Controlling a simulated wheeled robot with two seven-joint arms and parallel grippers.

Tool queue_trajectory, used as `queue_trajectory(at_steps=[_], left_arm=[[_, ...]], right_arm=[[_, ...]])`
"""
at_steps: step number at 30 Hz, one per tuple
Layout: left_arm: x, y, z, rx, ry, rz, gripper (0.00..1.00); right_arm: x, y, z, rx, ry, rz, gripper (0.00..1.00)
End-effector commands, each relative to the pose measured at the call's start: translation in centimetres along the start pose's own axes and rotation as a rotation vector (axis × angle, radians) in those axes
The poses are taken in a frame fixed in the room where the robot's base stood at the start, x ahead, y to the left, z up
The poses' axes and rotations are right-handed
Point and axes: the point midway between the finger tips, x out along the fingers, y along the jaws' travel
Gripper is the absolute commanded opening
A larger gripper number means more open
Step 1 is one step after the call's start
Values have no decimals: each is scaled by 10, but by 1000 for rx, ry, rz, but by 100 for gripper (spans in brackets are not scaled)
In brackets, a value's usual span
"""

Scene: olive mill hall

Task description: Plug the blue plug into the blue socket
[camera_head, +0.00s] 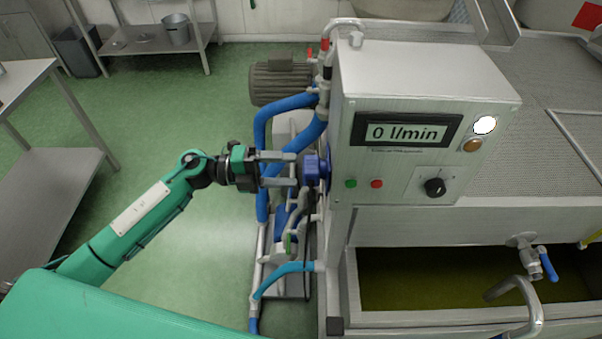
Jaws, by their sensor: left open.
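The blue plug (311,170) sits at the left side of the grey control cabinet, against the blue socket (327,173) on that side wall. I cannot tell from this angle how deep the plug sits. A dark cable runs down below it. My left gripper (293,169) points right at the plug, with its two grey fingers apart. Its fingertips end just left of the plug, and I see nothing held between them. My right gripper is not in view.
The cabinet carries a display reading 0 l/min (407,132), small buttons and a black knob (435,187). Blue hoses (262,135) and a motor (280,82) stand behind and below my left gripper. A steel table (25,80) is at the left; green floor between is clear.

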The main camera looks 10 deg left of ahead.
Motion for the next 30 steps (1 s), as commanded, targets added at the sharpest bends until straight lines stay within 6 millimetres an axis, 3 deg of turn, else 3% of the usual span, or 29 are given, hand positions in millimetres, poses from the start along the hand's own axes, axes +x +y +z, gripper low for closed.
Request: queue_trajectory(at_steps=[1,6,12,18,30], left_arm=[[-13,6,0,2,-1,4,65],[-51,6,0,0,-1,4,65],[-81,3,0,0,0,1,65],[-92,0,0,0,1,-1,65],[-92,0,0,0,1,-1,65]], right_arm=[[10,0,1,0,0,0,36],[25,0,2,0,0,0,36],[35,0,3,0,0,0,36],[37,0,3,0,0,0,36],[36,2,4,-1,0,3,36]])
